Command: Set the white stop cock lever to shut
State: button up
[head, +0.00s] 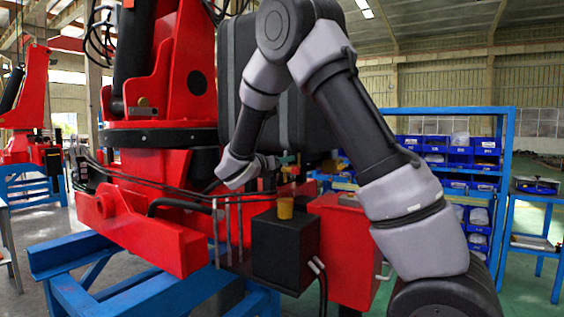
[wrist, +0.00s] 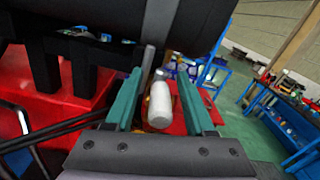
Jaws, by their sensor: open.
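In the wrist view, the white lever (wrist: 160,104) shows as a rounded white bar lying between the two teal fingers of my gripper (wrist: 159,82). The fingers are apart, one on each side of the lever, and I see a gap on both sides. Whether the lever is fully at fingertip depth is hard to tell. In the head view, my gripper (head: 287,161) is above the black box with the orange cap, in front of the dark column. The lever cannot be made out in the head view, and its valve body is hidden.
A black box (head: 281,250) with an orange cap (head: 285,207) stands below my gripper. Upright metal rods (head: 240,229) and black hoses are to its left. The red crane base (head: 142,230) rests on a blue stand (head: 85,256). Blue shelving (head: 510,140) stands behind right.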

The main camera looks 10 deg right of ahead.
grip_shut()
dwell(1.4)
